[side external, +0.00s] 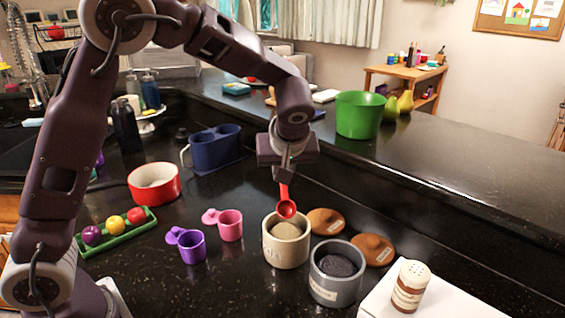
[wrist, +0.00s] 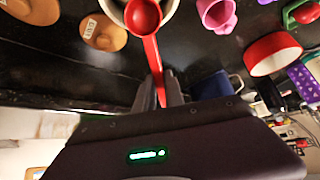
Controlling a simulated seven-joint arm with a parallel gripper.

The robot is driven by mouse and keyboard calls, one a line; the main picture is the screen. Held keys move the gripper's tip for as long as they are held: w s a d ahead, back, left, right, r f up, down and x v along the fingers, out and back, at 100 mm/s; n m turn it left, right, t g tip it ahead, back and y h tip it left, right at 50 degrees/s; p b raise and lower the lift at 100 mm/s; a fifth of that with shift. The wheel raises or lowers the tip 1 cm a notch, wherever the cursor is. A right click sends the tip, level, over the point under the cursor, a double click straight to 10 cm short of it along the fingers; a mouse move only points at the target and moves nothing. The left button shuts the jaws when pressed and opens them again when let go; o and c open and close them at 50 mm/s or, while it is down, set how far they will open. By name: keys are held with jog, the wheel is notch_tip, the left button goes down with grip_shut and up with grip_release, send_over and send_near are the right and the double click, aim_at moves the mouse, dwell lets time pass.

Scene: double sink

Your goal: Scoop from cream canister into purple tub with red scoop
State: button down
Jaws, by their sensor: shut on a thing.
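My gripper (side external: 287,170) is shut on the handle of the red scoop (side external: 286,208). The scoop hangs bowl-down over the cream canister (side external: 286,249), at or just above its rim; I cannot tell if it touches. The canister is open and holds pale contents. In the wrist view the red scoop (wrist: 143,16) runs from my gripper (wrist: 168,98) to the canister's rim at the top edge, covering most of its opening. The purple tub (side external: 190,246) stands left of the canister, with a round tab on its side; its inside is partly visible.
A grey canister (side external: 337,280) with dark contents stands right of the cream one. Two brown lids (side external: 326,221) lie behind them. A pink tub (side external: 229,225), a red pot (side external: 154,184) and a green tray (side external: 116,230) are to the left. A shaker (side external: 410,286) stands at the front right.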

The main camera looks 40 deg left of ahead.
aim_at(285, 200)
jog(key=shift+d+f, duration=0.1)
jog(key=shift+f, duration=2.65)
jog(key=shift+s+d+f, duration=0.3)
jog(key=shift+s+f, duration=0.05)
jog(key=shift+f, duration=0.3)
jog(key=shift+s+d+f, duration=0.15)
jog(key=shift+d+f, duration=0.05)
jog(key=shift+s+d, duration=0.2)
jog(key=shift+d, duration=0.1)
jog(key=shift+w+a+r, duration=0.1)
jog(key=shift+r, duration=5.5)
